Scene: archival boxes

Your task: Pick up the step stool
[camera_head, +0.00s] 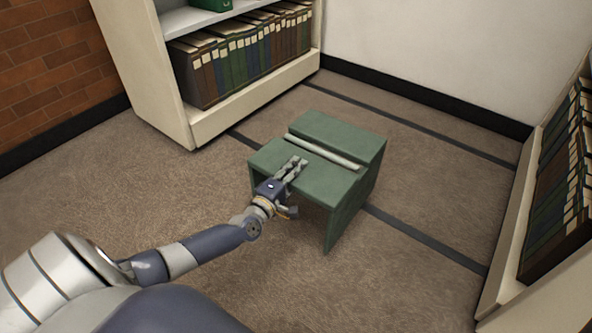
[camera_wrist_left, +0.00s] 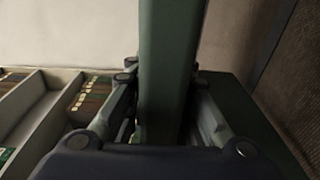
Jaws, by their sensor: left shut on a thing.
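The green step stool (camera_head: 345,140) stands upright on the brown carpet in the middle of the head view, with a pale strip across its top. My left gripper (camera_head: 296,164) reaches it from the near left, its fingers over the near top part. In the left wrist view, a green board of the stool (camera_wrist_left: 165,60) lies between the two fingers, one on each side, and the gripper is shut on it. The exact contact at the fingertips is partly hidden. I cannot tell whether the stool's feet all touch the floor. My right gripper is not in view.
A cream shelf unit (camera_head: 160,75) with rows of dark binders (camera_head: 240,60) stands behind to the left. Another shelf (camera_head: 510,240) with binders stands at the right edge. Dark strips (camera_head: 425,240) cross the carpet. The carpet around the stool is clear.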

